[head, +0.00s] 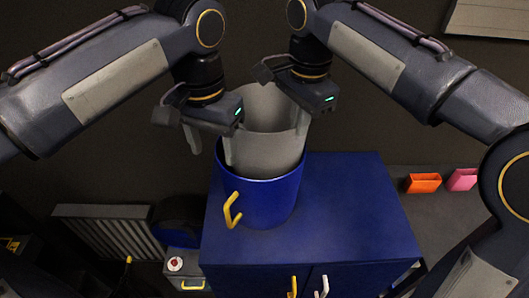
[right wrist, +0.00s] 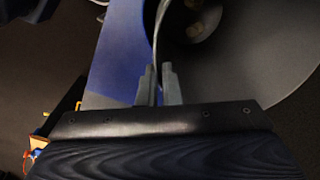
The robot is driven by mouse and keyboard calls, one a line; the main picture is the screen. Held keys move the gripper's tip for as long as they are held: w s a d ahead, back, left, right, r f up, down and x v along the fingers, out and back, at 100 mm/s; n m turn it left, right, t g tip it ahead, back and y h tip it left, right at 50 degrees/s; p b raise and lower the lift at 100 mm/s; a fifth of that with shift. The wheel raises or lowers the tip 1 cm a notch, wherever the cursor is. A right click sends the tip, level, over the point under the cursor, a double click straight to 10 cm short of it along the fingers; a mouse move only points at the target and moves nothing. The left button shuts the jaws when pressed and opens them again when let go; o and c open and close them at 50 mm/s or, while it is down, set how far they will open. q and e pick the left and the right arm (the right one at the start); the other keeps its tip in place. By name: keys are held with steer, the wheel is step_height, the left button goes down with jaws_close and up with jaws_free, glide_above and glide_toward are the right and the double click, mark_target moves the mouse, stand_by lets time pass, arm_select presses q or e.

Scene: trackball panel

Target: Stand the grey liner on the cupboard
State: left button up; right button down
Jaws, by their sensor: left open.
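The grey liner (head: 268,152) stands upright, its lower part inside a blue bin (head: 262,203) with a yellow handle and its upper part well above the bin's rim. The bin is on the blue cupboard (head: 345,205), at its left side. My right gripper (head: 301,122) is at the liner's right rim. In the right wrist view the right gripper (right wrist: 158,80) has its fingers close on both sides of the liner's thin wall (right wrist: 255,60). My left gripper (head: 211,155) is open at the liner's left edge, its fingers apart; whether it touches the liner is unclear.
The cupboard top right of the bin is bare. An orange holder (head: 422,183) and a pink holder (head: 462,180) are to the right of the cupboard. A ribbed grey panel (head: 108,230) and a small grey box with a red button (head: 183,267) are at the left.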

steer(key=shift+r, duration=0.15)
step_height(320, 180, up, 6)
steer(key=p, duration=0.6)
step_height(320, 180, up, 3)
steer(key=shift+f+p, duration=0.2)
steer(key=shift+p, duration=1)
step_height(320, 180, up, 8)
steer(key=shift+r, duration=0.15)
steer(key=shift+d, duration=0.1)
